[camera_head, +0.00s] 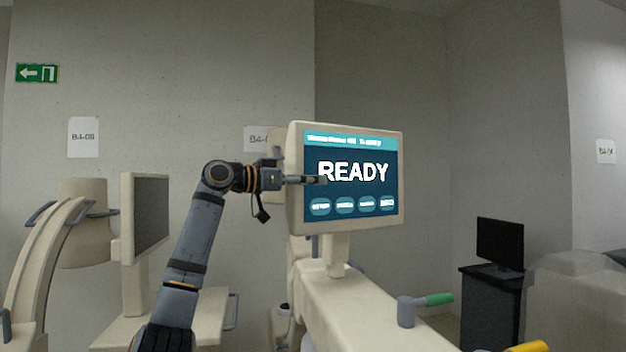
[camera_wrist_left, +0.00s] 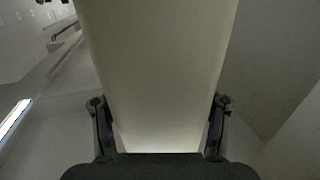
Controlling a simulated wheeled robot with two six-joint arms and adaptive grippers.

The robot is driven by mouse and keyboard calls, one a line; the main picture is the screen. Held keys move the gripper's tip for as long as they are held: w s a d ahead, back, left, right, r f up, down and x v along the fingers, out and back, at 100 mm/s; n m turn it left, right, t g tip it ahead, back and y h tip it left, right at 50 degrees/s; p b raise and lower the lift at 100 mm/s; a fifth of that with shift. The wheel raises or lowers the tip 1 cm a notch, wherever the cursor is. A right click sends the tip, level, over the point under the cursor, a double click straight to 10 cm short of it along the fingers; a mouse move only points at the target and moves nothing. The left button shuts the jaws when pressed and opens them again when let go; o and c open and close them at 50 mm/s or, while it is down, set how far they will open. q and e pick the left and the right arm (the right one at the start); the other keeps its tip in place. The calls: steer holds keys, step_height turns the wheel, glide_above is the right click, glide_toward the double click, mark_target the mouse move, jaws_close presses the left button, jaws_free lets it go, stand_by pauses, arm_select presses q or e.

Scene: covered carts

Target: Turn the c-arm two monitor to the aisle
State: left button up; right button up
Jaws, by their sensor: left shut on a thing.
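The monitor (camera_head: 352,177) has a cream housing and a lit blue screen reading READY. One finger lies across the front of the screen; the other is hidden behind the housing. In the left wrist view, the cream monitor housing (camera_wrist_left: 158,60) fills the space between the two fingers. My right gripper is in neither view.
Another C-arm (camera_head: 42,250) with a dark monitor (camera_head: 151,218) stands at the left. A dark cabinet (camera_head: 490,305) with a black screen (camera_head: 500,243) and a covered cart (camera_head: 580,290) are at the right.

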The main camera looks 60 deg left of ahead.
mark_target(305, 141)
arm_select(q)
steer(key=shift+s+a+r+y, duration=0.2)
steer(key=shift+a+r+y, duration=0.15)
steer(key=shift+a, duration=0.1)
steer(key=o, duration=1.4)
steer(key=shift+o, duration=1.2)
steer(key=shift+a+f, duration=0.2)
steer(key=shift+a, duration=0.1)
steer(key=shift+a+f, duration=0.25)
steer(key=shift+a, duration=0.15)
steer(key=shift+d, duration=0.1)
steer(key=shift+w+d, duration=0.1)
steer(key=shift+d, duration=0.05)
steer(key=shift+r, duration=5.05)
